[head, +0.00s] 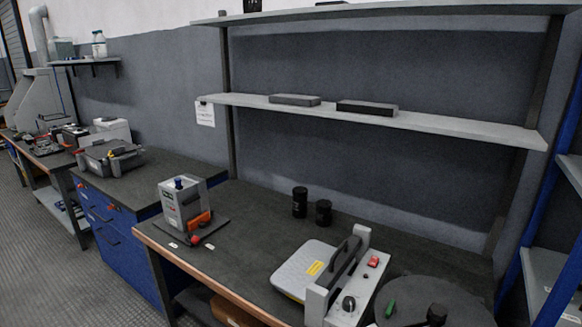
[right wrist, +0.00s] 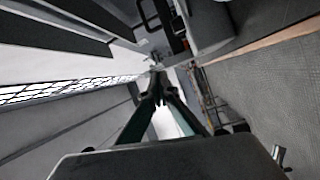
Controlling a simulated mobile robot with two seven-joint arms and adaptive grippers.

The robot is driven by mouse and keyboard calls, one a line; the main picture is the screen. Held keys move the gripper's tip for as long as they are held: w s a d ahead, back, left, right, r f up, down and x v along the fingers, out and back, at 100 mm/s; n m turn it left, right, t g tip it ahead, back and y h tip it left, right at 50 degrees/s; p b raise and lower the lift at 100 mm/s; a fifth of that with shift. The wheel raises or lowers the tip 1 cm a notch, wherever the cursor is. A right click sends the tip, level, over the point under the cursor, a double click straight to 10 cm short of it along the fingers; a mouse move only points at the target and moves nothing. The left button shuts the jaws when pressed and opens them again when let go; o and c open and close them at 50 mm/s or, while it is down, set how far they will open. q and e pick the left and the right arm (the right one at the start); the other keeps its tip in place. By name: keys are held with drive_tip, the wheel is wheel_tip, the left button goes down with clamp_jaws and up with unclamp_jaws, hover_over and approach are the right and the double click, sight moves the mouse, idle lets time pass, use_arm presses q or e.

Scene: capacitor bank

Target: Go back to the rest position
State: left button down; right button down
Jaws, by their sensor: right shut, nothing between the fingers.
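My right gripper (right wrist: 157,92) shows in the right wrist view with its fingers together and nothing between them. It is in the air, away from any surface that I can make out. The head view shows neither gripper for certain, and my left gripper is not seen. On the dark workbench (head: 240,262) in the head view stands a grey box device (head: 183,204) with an orange-red part. Further right is a light grey device (head: 318,270) with a yellow label, a dark handle and a red button.
Two black cylinders (head: 300,202) stand at the back of the bench. A dark round plate (head: 455,300) with a green piece lies at the bottom right. A shelf (head: 440,122) with two flat boxes hangs above. Blue cabinets (head: 115,235) stand left; the floor (head: 55,265) there is clear.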

drive_tip(key=s+d+f+m+g+h, duration=0.1)
drive_tip(key=s+f+m+g+h, duration=0.1)
drive_tip(key=s+f+m, duration=0.6)
drive_tip(key=s+d+f+m+g+h, duration=0.1)
drive_tip(key=s+f+m+g+h, duration=0.2)
drive_tip(key=f, duration=1.2)
drive_tip(key=s+m+h, duration=0.2)
drive_tip(key=s+m, duration=0.3)
drive_tip(key=m, duration=0.1)
drive_tip(key=shift+s+m, duration=0.3)
drive_tip(key=shift+w, duration=0.1)
